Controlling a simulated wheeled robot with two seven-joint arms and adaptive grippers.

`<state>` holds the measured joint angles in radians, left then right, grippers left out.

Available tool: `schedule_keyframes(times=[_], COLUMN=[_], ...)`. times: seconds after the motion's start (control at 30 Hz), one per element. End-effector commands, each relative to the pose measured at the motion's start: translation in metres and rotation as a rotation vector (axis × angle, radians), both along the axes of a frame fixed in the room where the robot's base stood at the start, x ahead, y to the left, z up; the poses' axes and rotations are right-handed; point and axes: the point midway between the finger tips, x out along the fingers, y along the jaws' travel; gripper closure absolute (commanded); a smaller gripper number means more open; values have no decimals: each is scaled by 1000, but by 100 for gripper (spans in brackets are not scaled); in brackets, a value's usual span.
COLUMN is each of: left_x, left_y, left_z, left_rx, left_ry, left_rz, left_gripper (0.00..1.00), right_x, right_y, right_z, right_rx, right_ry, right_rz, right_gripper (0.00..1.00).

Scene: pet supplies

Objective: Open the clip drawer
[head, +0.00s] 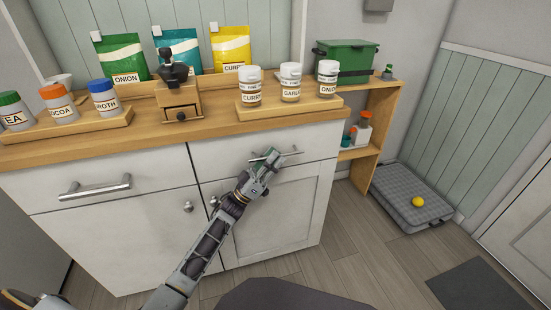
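The white cabinet has two drawers side by side under its wooden top, and no label on them tells which is the clip drawer. The right drawer (225,157) is closed and has a metal bar handle (288,153). The left drawer (50,191) is closed too, with its own bar handle (95,187). My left gripper (269,157) is at the right drawer's handle and covers part of it. Whether its fingers are shut around the bar is too small to tell. My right gripper is not in view.
Labelled jars (251,87) stand on a wooden riser above the right drawer. A small wooden grinder (178,100) stands to their left. Cabinet doors with knobs (187,206) lie below the drawers.

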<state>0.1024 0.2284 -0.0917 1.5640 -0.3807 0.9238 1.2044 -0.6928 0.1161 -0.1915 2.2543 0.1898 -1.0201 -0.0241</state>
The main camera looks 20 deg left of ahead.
Motion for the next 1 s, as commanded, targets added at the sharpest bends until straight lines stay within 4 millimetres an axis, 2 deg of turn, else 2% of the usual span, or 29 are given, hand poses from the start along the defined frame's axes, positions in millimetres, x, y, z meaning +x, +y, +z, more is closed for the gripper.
schedule_keyframes(times=[0.17, 0.47, 0.63, 1.0], left_x=[5, 6, 5, 5], left_y=[-5, -6, -5, -5], left_z=[6, 7, 7, 7], left_rx=[0, 0, 0, 0], left_ry=[1, 1, 1, 1], left_rz=[1, 1, 1, 1], left_gripper=[81, 81, 100, 100], right_x=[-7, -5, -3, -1], right_y=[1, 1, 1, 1], right_z=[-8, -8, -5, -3], right_rx=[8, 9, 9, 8], right_ry=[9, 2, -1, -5], right_rz=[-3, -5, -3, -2], right_gripper=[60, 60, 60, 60])
